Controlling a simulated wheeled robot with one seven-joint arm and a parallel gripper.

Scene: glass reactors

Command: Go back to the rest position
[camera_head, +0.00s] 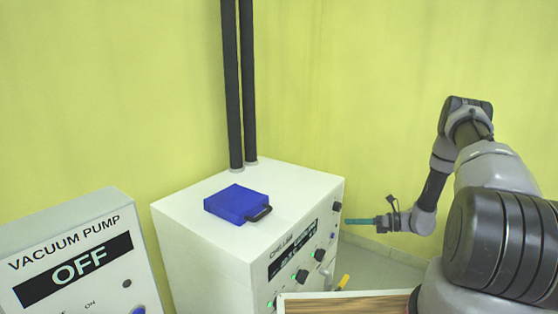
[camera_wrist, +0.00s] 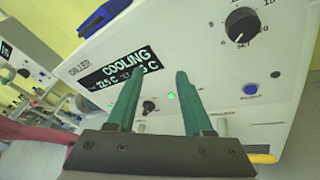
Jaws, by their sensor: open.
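My gripper (camera_head: 364,221) is at the right of the chiller in the head view, its teal fingers pointing left toward the control panel. In the wrist view the two fingers of my gripper (camera_wrist: 156,88) stand apart with nothing between them. The white chiller (camera_head: 203,239) has a panel with a dark display, knobs and green lights. In the wrist view the chiller's display (camera_wrist: 122,66) reads COOLING, and a large black knob (camera_wrist: 242,25) sits at upper right. I cannot tell whether the fingertips touch the panel.
A blue case (camera_head: 235,203) with a dark handle lies on the chiller. Two black pipes (camera_head: 231,90) rise behind it. The vacuum pump box (camera_head: 38,243) reads OFF at left. A wood-topped surface (camera_head: 345,305) is at bottom centre. Yellow-green walls close the back.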

